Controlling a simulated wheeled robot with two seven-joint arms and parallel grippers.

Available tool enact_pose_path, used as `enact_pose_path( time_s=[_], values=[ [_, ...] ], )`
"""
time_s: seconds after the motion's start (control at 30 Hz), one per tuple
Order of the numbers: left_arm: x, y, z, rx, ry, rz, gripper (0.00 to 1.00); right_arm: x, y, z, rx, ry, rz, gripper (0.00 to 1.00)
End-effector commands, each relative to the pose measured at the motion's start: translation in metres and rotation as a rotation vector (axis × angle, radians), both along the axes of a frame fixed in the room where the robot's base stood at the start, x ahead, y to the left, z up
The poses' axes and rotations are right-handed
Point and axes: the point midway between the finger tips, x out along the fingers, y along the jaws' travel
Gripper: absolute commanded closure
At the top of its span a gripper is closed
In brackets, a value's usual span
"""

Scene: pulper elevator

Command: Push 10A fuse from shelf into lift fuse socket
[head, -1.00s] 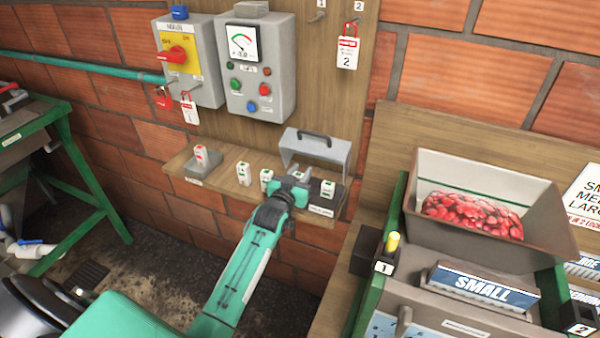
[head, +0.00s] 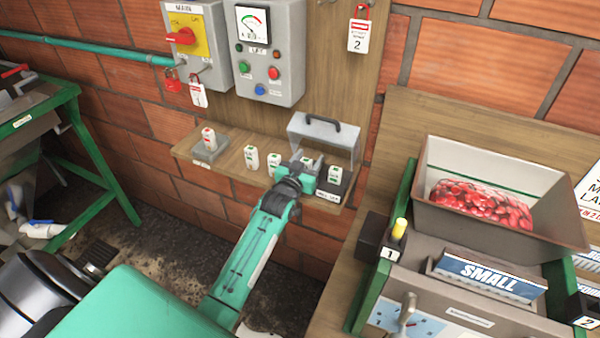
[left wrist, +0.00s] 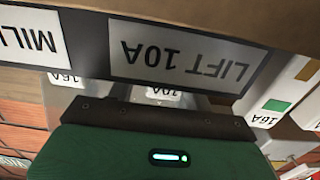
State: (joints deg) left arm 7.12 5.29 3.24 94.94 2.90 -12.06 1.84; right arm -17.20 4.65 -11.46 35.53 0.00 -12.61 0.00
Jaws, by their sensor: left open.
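In the head view, my left gripper (head: 303,172) is at the shelf (head: 232,180), low over its front edge, between a white fuse (head: 275,162) and a fuse in a black holder (head: 334,174). In the left wrist view, the 10A fuse (left wrist: 160,94) shows just past the dark edge of my open gripper, mostly hidden. I cannot tell whether the fingers touch it. The "LIFT 10A" label (left wrist: 182,62) appears upside down beyond it; the socket opening is hidden. A 16A fuse (left wrist: 268,112) is at right, another (left wrist: 66,79) at left. My right gripper is not in view.
A grey cover with a black handle (head: 325,140) stands behind my gripper. Another white fuse (head: 251,157) and a red-marked one (head: 208,138) are further left. The control box (head: 265,60) is above. A bin of red berries (head: 480,205) is at right.

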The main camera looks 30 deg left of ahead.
Motion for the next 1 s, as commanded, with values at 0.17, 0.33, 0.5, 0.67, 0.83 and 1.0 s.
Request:
enact_pose_path(
  time_s=[0.17,0.33,0.5,0.67,0.83,1.0],
  values=[
    [-0.026,0.0,-0.004,0.001,0.002,0.003,0.44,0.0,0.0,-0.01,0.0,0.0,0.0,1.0],
    [-0.061,-0.004,-0.005,0.001,0.002,0.001,0.44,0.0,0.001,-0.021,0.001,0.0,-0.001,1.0],
    [-0.094,-0.007,-0.005,0.001,0.002,0.0,0.44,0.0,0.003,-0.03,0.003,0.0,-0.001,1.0],
    [-0.117,-0.008,-0.004,0.001,0.004,0.0,0.44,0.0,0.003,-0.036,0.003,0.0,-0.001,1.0],
    [-0.13,-0.01,-0.002,0.001,0.002,0.0,0.44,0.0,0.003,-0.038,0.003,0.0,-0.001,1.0],
    [-0.132,-0.01,-0.001,0.001,0.003,0.0,0.44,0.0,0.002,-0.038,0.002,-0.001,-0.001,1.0]
  ],
)
